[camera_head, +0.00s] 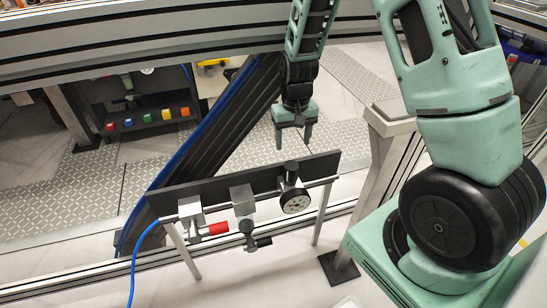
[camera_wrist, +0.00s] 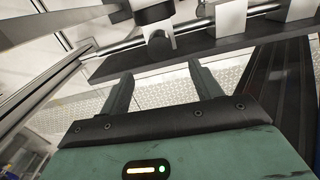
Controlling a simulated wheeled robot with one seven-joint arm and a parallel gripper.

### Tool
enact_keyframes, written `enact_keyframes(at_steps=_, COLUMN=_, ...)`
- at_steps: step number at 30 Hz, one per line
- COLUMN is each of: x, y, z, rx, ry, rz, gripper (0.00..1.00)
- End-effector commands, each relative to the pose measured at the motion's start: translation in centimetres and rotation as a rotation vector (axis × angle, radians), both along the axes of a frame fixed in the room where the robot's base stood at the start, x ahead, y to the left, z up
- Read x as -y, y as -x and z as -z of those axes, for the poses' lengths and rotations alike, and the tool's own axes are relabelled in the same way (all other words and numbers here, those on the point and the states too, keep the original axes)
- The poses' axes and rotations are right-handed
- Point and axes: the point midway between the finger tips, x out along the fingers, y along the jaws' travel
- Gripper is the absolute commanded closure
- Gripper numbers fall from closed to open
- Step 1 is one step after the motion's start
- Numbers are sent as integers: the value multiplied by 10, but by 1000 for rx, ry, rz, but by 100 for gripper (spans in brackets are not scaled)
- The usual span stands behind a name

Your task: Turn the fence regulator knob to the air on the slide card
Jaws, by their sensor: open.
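A black panel (camera_head: 240,182) stands on two grey posts. At its right end sits a regulator with a round pressure gauge (camera_head: 296,201) in front and a black knob (camera_head: 291,169) on top. My gripper (camera_head: 293,143) is open and empty, pointing down above and behind the knob, apart from it. In the wrist view my gripper (camera_wrist: 160,71) has its fingers spread, with the panel (camera_wrist: 200,45) beyond them. I cannot make out a labelled slide card.
Left along the panel are a valve with a red handle (camera_head: 213,229) and a fitting with a black lever (camera_head: 262,242). A blue hose (camera_head: 136,258) hangs from the left end. A slanted dark rail (camera_head: 205,130) rises behind. A rack with coloured blocks (camera_head: 145,118) stands far left.

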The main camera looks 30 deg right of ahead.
Motion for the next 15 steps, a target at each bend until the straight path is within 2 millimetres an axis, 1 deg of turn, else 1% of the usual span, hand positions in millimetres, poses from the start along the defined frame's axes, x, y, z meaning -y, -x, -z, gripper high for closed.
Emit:
enact_keyframes(at_steps=5, x=2, y=0, z=18, rx=-3, ry=1, rz=4, gripper=36)
enact_keyframes(at_steps=15, x=1, y=1, z=84, rx=-4, ry=1, rz=3, gripper=36)
